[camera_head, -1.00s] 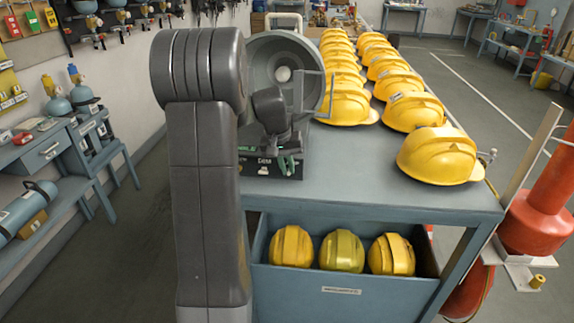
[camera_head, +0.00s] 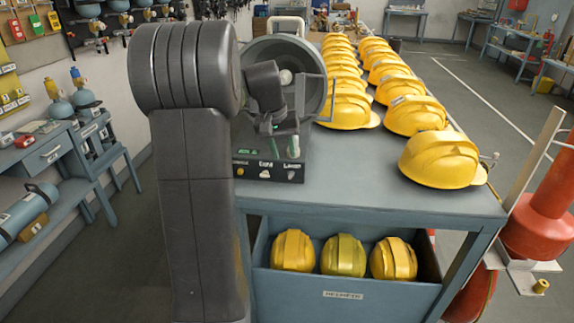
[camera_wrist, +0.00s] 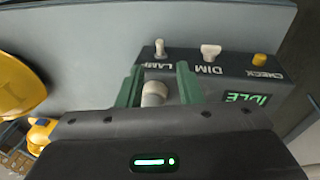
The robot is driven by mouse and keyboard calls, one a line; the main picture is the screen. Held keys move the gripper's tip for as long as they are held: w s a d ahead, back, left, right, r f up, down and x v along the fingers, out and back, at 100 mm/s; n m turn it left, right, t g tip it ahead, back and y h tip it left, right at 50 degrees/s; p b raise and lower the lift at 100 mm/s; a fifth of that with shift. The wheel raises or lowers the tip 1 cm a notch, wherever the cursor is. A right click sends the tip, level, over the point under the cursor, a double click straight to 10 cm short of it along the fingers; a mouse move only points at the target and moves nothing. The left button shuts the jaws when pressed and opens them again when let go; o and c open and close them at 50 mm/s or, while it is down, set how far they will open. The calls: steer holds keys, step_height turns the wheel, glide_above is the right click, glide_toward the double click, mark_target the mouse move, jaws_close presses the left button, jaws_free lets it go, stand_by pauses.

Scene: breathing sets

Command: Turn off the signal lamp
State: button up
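The signal lamp (camera_head: 256,59) is a large round grey reflector with a pale bulb, on a dark control box (camera_head: 249,171) at the near left of the bench. I cannot tell if it is lit. In the wrist view the box (camera_wrist: 235,68) appears upside down, with a pale LAMP switch (camera_wrist: 160,47), a white DIM knob (camera_wrist: 210,52), a yellow CHECK button (camera_wrist: 260,60) and a green IDLE display (camera_wrist: 246,99). My gripper (camera_wrist: 160,70) is open, its green fingers apart near the LAMP switch. A pale cylinder (camera_wrist: 154,93) shows between them; I cannot tell whether they touch it.
Rows of yellow helmets (camera_head: 440,160) stand on the grey-blue bench (camera_head: 360,185), right of the lamp. Several more lie in the open bin (camera_head: 345,285) below. A red cone-shaped object (camera_head: 545,210) stands at the right. The bench front between lamp and helmets is clear.

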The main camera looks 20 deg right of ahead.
steer(key=d+v, duration=0.1)
steer(key=v, duration=0.5)
glide_above(290, 175)
steer(key=a, duration=0.3)
steer(key=shift+a+r, duration=0.2)
steer(key=s+d+f+m+t+y+p, duration=0.2)
steer(key=s+t, duration=0.3)
steer(key=s, duration=0.2)
steer(key=x, duration=0.4)
steer(key=p+x, duration=0.1)
steer(key=x, duration=0.8)
steer(key=shift+w+d+f, duration=0.15)
steer(key=shift+d+f, duration=0.15)
